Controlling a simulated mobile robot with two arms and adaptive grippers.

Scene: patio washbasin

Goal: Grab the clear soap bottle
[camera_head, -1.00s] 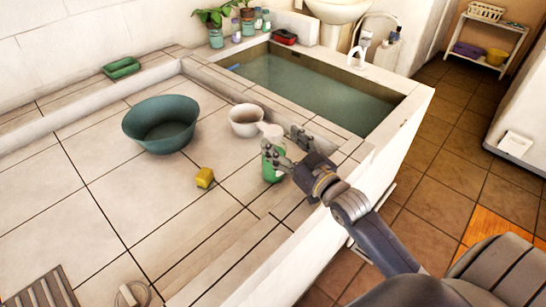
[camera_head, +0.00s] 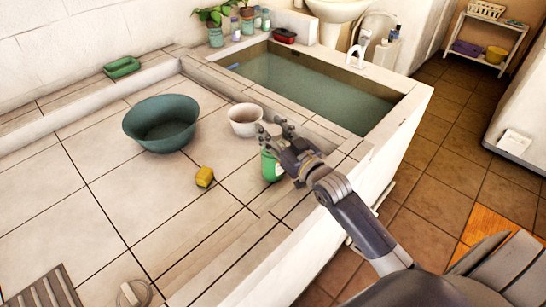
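A soap bottle with green contents (camera_head: 271,167) stands upright on the tiled ledge, right of the yellow block. Its upper part is mostly hidden by my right gripper (camera_head: 275,133). The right gripper's fingers are spread, with a gap between them, at the bottle's top. I cannot tell whether they touch it. My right arm comes in from the lower right. My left gripper is not in view.
A white bowl (camera_head: 244,119) stands close behind the bottle, with a green basin (camera_head: 161,123) further left. A yellow block (camera_head: 204,177) lies left of the bottle. The water-filled trough (camera_head: 310,84) is behind the gripper.

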